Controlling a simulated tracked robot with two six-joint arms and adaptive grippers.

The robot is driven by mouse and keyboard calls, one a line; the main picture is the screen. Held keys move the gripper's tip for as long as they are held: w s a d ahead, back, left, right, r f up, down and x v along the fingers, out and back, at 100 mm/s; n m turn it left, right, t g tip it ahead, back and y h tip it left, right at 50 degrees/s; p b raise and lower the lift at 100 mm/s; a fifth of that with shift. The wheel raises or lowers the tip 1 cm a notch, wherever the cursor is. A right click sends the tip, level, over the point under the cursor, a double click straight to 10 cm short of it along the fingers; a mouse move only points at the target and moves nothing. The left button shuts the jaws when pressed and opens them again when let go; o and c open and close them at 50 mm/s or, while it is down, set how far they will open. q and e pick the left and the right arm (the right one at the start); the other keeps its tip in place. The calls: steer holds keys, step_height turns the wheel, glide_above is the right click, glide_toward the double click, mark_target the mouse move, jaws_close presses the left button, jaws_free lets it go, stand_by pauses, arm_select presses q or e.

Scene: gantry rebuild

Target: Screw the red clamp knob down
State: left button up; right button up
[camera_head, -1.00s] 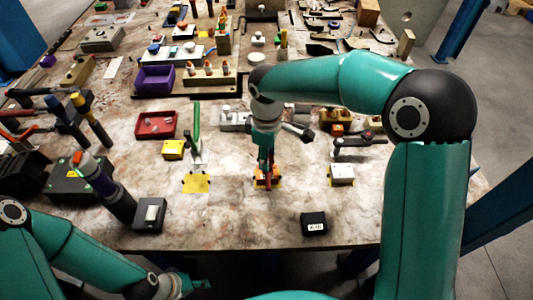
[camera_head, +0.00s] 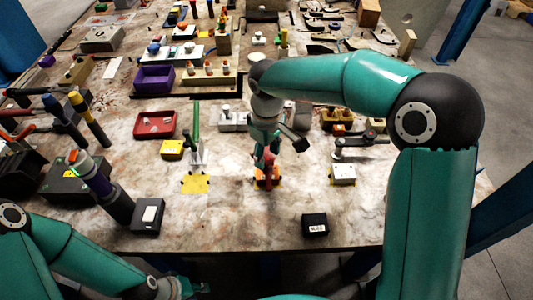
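The red clamp knob (camera_head: 269,159) shows as a small red patch above an orange block (camera_head: 262,183) on a yellow patch, mid-table. My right gripper (camera_head: 267,164) points straight down at the knob from above, its fingers overlapping it in the picture. The fingers hide part of the knob, and I cannot tell whether they are closed around it. My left gripper (camera_head: 197,287) is low in the picture, off the table's front edge and far from the knob. Its fingers are too small to read.
A black box (camera_head: 315,224) and a dark box with a white top (camera_head: 147,215) lie near the front edge.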

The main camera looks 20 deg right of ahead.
mark_target(267, 158)
stand_by(0.3)
step_height(267, 158, up, 12)
stand_by(0.5)
steer(key=shift+f, duration=0.1)
stand_by(0.3)
